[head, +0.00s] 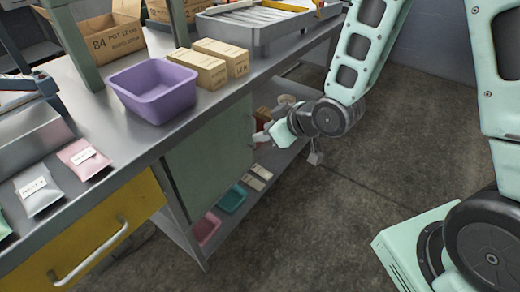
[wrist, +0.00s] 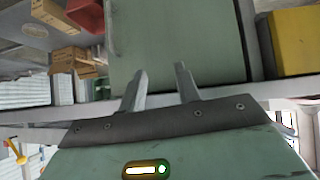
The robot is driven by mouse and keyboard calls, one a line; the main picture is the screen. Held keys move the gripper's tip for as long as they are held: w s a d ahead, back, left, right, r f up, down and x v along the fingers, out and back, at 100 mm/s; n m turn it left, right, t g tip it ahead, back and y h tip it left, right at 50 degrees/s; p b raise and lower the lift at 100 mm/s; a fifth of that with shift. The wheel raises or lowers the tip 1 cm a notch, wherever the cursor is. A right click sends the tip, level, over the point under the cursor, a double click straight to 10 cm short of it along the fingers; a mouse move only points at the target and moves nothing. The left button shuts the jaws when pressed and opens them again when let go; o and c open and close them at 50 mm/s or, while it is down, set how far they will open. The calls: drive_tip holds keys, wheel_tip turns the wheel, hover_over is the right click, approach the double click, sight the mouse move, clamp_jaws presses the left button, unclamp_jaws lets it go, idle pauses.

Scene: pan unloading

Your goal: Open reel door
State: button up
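The green door panel (head: 205,160) hangs under the front of the metal bench, right of the yellow drawer. In the wrist view the door (wrist: 175,40) fills the upper middle, just past my fingertips. My gripper (head: 262,136) is at the door's right edge, low beside the bench. In the wrist view my gripper (wrist: 160,68) has its two fingers apart with nothing seen between them. I cannot tell whether the fingers touch the door. I cannot tell how far the door is open.
The yellow drawer (head: 95,230) has a white handle. A purple bin (head: 153,90), small cardboard boxes (head: 205,68) and packets (head: 83,158) lie on the bench. Pink (head: 207,228) and teal (head: 232,198) trays sit on the lower shelf.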

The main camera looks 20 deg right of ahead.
drive_tip(key=w+d+f+m+t+y+b, duration=0.1)
drive_tip(key=d+f+t+b, duration=0.35)
drive_tip(key=f+b, duration=0.3)
drive_tip(key=d+f+m+t+y+b, duration=0.1)
drive_tip(key=d+f+t+b, duration=0.4)
drive_tip(key=f, duration=0.4)
drive_tip(key=w+a+b, duration=0.3)
drive_tip(key=w+b, duration=0.1)
drive_tip(key=w, duration=0.4)
drive_tip(key=w+a+g+b, duration=0.1)
drive_tip(key=w+a+b, duration=0.2)
drive_tip(key=w, duration=0.5)
drive_tip(key=shift+b, duration=0.75)
drive_tip(key=shift+a+g, duration=0.1)
drive_tip(key=shift+g, duration=0.15)
drive_tip(key=shift+c, duration=0.3)
clamp_jaws()
